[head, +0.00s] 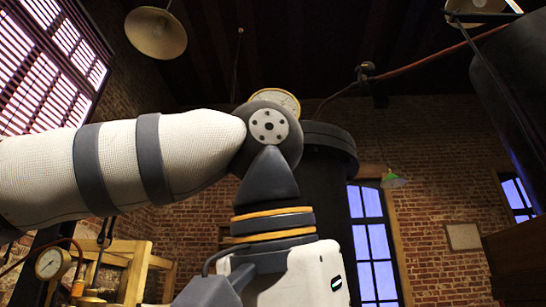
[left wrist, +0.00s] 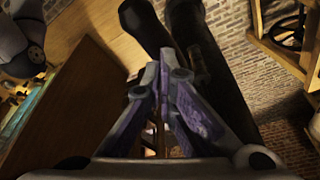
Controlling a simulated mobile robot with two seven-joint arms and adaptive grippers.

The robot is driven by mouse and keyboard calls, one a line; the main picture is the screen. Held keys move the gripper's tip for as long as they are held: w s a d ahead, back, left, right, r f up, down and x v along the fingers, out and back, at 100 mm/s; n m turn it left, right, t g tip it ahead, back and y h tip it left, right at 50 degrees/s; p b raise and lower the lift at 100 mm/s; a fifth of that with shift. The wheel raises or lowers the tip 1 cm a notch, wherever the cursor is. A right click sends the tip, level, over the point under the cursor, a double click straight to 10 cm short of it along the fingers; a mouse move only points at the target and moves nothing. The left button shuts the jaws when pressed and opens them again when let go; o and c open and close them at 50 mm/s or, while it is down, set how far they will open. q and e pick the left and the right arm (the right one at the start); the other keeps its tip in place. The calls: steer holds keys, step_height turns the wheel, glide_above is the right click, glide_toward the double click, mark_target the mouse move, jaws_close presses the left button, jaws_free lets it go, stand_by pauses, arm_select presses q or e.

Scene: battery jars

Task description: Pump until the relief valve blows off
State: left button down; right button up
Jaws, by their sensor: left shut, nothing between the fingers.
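My left gripper (left wrist: 165,65) is shut and empty in the left wrist view, with its purple-padded fingers together. Dark rounded shapes lie behind it, and I cannot tell what they are. In the head view my left arm crosses from the left and bends down at the centre, its gripper out of frame. A dark tank (head: 330,145) stands behind the arm, with a large round dial gauge (head: 277,101) partly hidden above the joint. A smaller gauge (head: 51,263) is at the lower left. I cannot clearly pick out a pump handle or the relief valve. My right gripper is not in view.
A wooden frame (head: 135,262) stands at the lower left. A dark wheel (left wrist: 292,28) sits in wooden framing in the left wrist view, with a brown wooden panel (left wrist: 65,110) at left. Lamps (head: 156,33) hang overhead, and a pipe (head: 430,60) crosses the upper right.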

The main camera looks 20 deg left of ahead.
arm_select(q)
step_height(320, 180, down, 14)
step_height(320, 180, up, 15)
steer(key=shift+f, duration=0.2)
steer(key=shift+f, duration=0.1)
stand_by(0.8)
step_height(320, 180, down, 14)
steer(key=f, duration=0.1)
step_height(320, 180, up, 14)
steer(key=shift+w+r, duration=0.1)
steer(key=shift+r, duration=0.55)
stand_by(0.3)
steer(key=shift+r, duration=2)
